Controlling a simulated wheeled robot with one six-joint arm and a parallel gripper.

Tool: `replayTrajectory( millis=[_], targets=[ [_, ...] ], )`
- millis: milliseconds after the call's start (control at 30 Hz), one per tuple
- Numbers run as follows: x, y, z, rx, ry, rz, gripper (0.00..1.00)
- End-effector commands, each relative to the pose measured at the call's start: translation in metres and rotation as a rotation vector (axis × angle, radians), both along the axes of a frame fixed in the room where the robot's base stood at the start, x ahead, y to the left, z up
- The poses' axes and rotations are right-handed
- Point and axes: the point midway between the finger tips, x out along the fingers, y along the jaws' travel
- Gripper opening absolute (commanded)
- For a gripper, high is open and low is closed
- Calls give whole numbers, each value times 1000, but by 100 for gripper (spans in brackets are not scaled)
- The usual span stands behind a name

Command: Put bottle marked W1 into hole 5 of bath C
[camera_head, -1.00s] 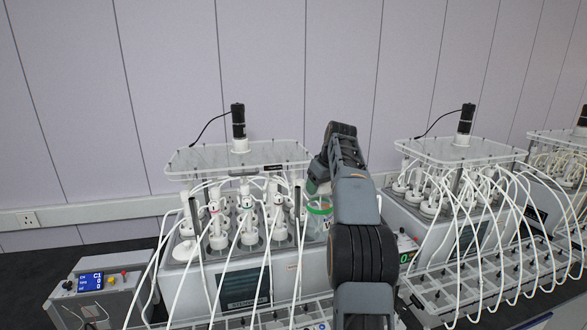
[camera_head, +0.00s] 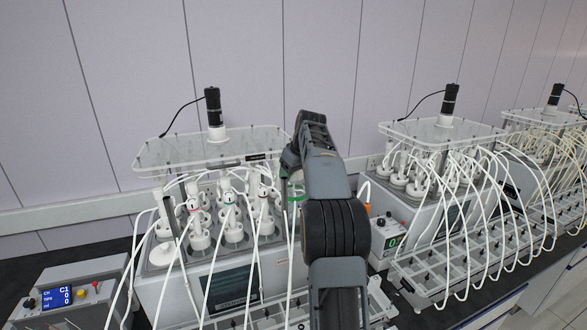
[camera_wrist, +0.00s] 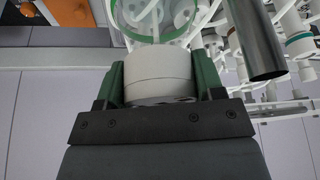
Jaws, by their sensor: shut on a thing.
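My gripper (camera_wrist: 160,74) has its green fingers shut on the white cap of a bottle (camera_wrist: 158,70). In the wrist view, a clear round part with a green rim shows just beyond the cap. In the head view, my gripper (camera_head: 293,180) is at the right end of the left bath, mostly hidden behind my arm, with a bit of green showing. The bottle's mark cannot be read. The left bath (camera_head: 275,268), beside a controller (camera_head: 62,296) reading C1, holds several white-capped bottles with tubes under a clear lid. Its hole numbers cannot be read.
The bath's clear lid (camera_head: 205,152) carries a black motor (camera_head: 213,108) and overhangs the bottles. White tubes loop down in front to a tray. A second bath (camera_head: 440,185) stands right of my arm. In the wrist view, a dark metal rod (camera_wrist: 254,40) is right of the cap.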

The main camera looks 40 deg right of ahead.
Motion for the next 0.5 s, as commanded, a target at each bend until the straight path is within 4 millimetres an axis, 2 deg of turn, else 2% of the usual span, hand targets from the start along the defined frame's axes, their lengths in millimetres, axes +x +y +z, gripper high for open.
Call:
replayTrajectory(
  millis=[500],
  targets=[
    [-1, -1, -36, -2, -3, -2, 0]
  ],
)
